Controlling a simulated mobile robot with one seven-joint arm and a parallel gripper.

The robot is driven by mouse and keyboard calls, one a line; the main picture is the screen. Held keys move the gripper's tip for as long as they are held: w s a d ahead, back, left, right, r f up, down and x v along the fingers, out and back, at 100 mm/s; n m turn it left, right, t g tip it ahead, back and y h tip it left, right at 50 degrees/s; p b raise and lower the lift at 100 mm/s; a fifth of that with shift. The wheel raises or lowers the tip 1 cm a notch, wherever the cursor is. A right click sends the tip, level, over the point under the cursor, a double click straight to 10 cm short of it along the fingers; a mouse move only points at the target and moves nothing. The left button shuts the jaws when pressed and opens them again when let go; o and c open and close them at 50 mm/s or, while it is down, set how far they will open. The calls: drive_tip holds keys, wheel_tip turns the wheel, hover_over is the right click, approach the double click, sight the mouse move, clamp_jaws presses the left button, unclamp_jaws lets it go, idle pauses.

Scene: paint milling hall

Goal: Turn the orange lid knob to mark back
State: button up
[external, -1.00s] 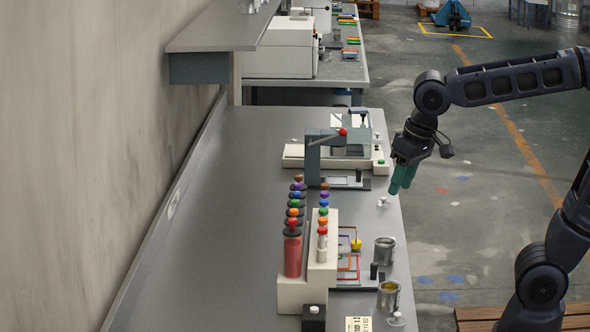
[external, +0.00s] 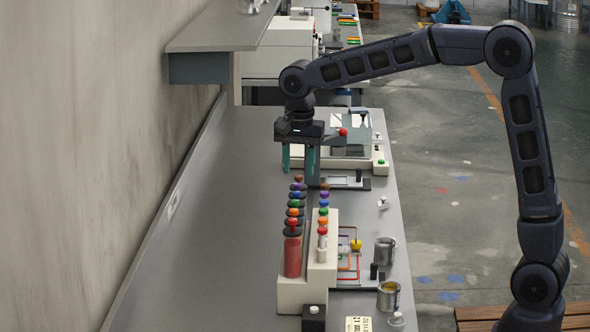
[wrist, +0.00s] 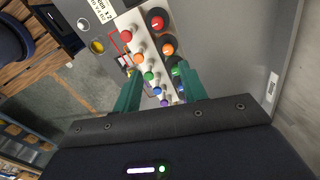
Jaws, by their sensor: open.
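The orange lid knob (external: 293,212) sits on a dark round lid in the left row of coloured knobs, between the red one and the green one. In the wrist view the orange lid knob (wrist: 168,48) lies just beyond my fingertips. My gripper (external: 299,169) is open, with green fingers pointing down over the far end of the rows. In the wrist view my gripper (wrist: 162,70) has its fingers spread on either side of the rows, with nothing held. I cannot make out the marks around the knob.
A second row of coloured knobs runs to the right, with a red one (external: 322,230) in front. A red cylinder (external: 292,256) stands at the near end. Metal cans (external: 384,250) stand further right. A lever with a red ball (external: 343,132) is beside my wrist. The left bench is clear.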

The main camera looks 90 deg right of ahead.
sight(294, 210)
drive_tip(key=shift+m, duration=0.5)
drive_tip(key=f, duration=0.4)
drive_tip(key=w+d+f, duration=0.1)
drive_tip(key=f, duration=0.3)
drive_tip(key=d+f, duration=0.1)
drive_tip(key=f, duration=0.3)
drive_tip(key=shift+w, duration=0.15)
drive_tip(key=shift+r, duration=0.1)
clamp_jaws()
